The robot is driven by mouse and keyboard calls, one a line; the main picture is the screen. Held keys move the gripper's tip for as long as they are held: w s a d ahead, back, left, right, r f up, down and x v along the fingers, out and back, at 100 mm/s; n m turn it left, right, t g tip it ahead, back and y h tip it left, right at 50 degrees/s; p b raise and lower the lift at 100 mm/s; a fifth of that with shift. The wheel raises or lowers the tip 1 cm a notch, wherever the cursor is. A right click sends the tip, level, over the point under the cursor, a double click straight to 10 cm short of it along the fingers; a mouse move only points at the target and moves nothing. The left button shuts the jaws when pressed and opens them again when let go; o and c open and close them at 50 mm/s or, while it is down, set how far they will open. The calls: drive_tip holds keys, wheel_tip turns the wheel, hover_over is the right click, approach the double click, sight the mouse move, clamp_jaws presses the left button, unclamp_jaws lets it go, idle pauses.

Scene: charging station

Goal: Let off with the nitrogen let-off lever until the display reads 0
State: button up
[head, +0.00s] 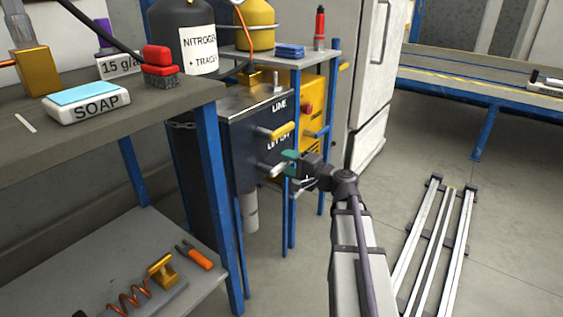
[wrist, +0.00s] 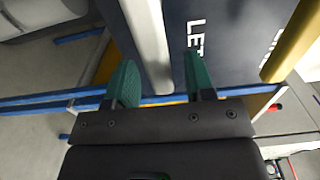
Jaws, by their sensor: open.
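A dark cabinet (head: 252,135) bears two levers. The upper, yellow lever (head: 276,131) is beside the word LINE; it also shows at the right of the wrist view (wrist: 294,42). The lower, pale grey let-off lever (head: 272,172) is beside a partly hidden label that starts with LET. My gripper (head: 291,164) is at the outer end of this lever. In the wrist view, the let-off lever (wrist: 147,40) lies between the green fingertips of my open gripper (wrist: 160,62), with gaps on both sides. I see no display that I can read.
A black nitrogen bottle (head: 185,35) stands behind the workbench (head: 190,95) at left. A yellow unit with a red button (head: 309,103) is just behind the cabinet. Blue posts stand around it. A rail frame (head: 433,240) lies on the floor at right; floor around it is clear.

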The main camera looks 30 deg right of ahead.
drive_tip(key=x, duration=0.2)
drive_tip(key=shift+w+a, duration=0.2)
drive_tip(key=shift+w, duration=0.15)
clamp_jaws()
